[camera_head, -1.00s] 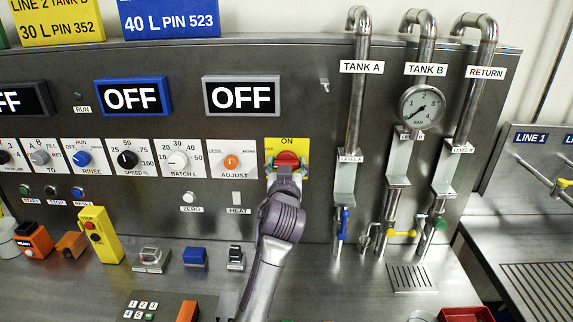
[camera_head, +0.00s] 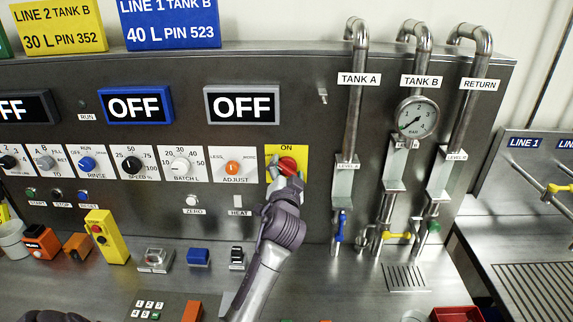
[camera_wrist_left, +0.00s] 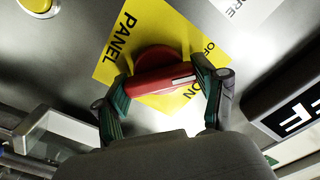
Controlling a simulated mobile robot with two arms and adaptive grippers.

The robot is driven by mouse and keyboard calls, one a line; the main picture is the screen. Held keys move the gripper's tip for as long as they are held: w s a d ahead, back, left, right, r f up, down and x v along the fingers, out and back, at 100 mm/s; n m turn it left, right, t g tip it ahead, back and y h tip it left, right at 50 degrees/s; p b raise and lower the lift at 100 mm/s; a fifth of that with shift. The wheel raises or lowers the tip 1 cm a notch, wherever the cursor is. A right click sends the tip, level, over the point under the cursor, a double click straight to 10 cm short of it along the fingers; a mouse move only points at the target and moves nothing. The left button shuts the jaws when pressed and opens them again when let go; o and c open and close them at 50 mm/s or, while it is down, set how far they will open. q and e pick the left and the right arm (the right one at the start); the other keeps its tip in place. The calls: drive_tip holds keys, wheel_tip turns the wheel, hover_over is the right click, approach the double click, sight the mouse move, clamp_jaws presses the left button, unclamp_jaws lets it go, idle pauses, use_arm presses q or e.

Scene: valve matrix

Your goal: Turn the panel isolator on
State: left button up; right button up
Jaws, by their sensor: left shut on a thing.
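The panel isolator is a red rotary knob (camera_head: 288,166) on a yellow plate (camera_head: 272,151) marked ON at the top, right of the ADJUST dial. My left gripper (camera_head: 284,181) is at the knob from below and hides its lower part. In the left wrist view the gripper (camera_wrist_left: 163,80) has one finger on each side of the red handle (camera_wrist_left: 160,78) and is shut on it. A white mark shows near one end of the handle, and the plate reads PANEL, OFF and ON. My right gripper is not in view.
Displays left of and above the knob, including one (camera_head: 242,104), read OFF. The ADJUST dial (camera_head: 232,168) sits close on the left. The TANK A pipe (camera_head: 355,110) and its bracket stand to the right. A yellow box (camera_head: 107,237) and small switches stand on the bench below.

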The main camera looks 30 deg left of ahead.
use_arm(q)
drive_tip(key=m+p, duration=0.3)
drive_tip(key=m, duration=0.3)
drive_tip(key=shift+r, duration=0.2)
drive_tip(key=m+p, duration=0.2)
drive_tip(key=m, duration=0.1)
drive_tip(key=shift+m, duration=0.6)
drive_tip(key=o, duration=0.9)
drive_tip(key=shift+w+a+f, duration=0.1)
drive_tip(key=shift+o, duration=1.2)
drive_tip(key=shift+f, duration=0.15)
